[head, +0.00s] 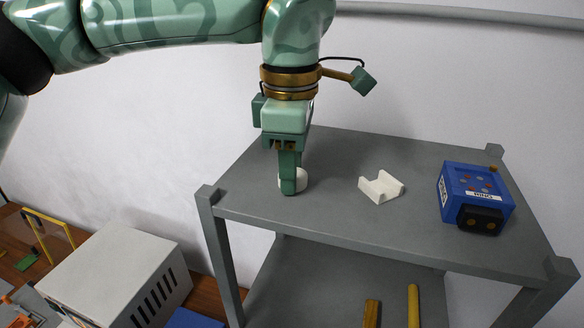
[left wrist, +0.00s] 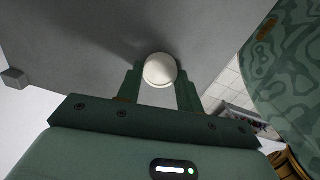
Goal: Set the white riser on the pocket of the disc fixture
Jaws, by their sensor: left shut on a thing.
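My left gripper (head: 288,188) points down over the left part of the grey shelf top. It is shut on a round white piece (head: 301,180), which I take to be the white riser. In the left wrist view the riser (left wrist: 160,70) shows its round white end between the two green fingers. The fingers hide part of it in the head view, and I cannot tell whether it touches the shelf top. A white block with a notch in its top (head: 381,188) stands apart to the right; I cannot tell whether it is the disc fixture. My right gripper is out of view.
The grey shelf (head: 345,151) has raised corner posts. A blue box with a dark front part (head: 475,194) stands at the right of its top. A yellow bar (head: 413,305) shows on the lower shelf. A light grey vented case (head: 115,275) stands at the lower left.

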